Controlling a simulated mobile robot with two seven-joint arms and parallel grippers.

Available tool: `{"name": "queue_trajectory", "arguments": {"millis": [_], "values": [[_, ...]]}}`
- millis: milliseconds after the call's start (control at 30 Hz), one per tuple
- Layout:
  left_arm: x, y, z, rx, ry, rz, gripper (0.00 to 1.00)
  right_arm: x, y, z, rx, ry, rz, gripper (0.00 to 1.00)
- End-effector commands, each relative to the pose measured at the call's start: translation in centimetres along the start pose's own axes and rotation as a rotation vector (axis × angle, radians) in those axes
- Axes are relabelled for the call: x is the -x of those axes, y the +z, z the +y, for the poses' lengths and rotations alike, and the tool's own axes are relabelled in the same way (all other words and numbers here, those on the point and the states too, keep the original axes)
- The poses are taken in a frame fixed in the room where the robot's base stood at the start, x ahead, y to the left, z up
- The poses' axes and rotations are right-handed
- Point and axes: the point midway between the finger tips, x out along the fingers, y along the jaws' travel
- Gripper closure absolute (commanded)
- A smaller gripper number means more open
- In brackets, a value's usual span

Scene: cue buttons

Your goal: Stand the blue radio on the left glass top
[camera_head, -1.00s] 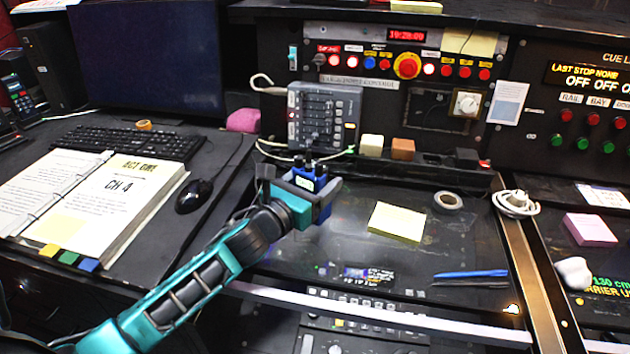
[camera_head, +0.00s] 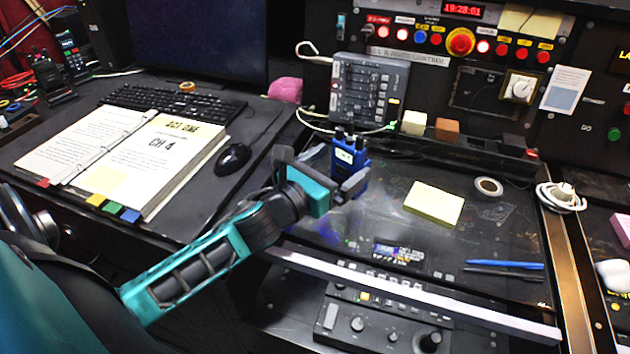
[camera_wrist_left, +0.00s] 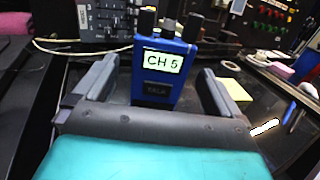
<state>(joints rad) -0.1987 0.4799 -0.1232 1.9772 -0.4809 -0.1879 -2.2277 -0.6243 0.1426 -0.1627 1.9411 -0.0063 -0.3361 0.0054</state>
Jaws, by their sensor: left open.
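The blue radio (camera_head: 350,158) stands upright toward the back left of the left glass top (camera_head: 385,228), its base partly hidden behind a gripper finger. My left gripper (camera_head: 322,166) is open in front of the radio. Its fingers are spread to either side in the wrist view, with gaps to the radio, which looks beyond or just between the tips. My right gripper is out of view.
A grey control box (camera_head: 369,90) with cables stands behind the radio. An open binder (camera_head: 125,160) and a mouse (camera_head: 233,159) are left.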

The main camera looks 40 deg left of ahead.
Motion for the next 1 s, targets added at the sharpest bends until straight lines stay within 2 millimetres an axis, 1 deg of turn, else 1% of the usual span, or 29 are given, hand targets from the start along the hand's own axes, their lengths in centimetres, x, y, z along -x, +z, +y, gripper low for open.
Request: {"name": "queue_trajectory", "arguments": {"millis": [33, 200, 400, 600, 1000], "values": [[1.1, -0.1, -0.1, 0.0, -0.001, 0.003, 0.02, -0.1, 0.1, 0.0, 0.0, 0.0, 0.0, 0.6], [3.9, -0.1, 0.0, 0.0, -0.001, 0.002, 0.02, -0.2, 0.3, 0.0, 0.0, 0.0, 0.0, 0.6], [6.2, -0.1, 0.0, 0.001, -0.001, 0.0, 0.02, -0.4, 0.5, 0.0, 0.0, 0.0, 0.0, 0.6], [7.0, 0.1, 0.0, 0.0, -0.001, -0.001, 0.02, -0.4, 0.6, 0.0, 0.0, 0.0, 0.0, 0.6], [7.0, 0.1, 0.0, 0.0, 0.0, -0.001, 0.02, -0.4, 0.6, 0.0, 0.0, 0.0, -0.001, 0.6]]}}
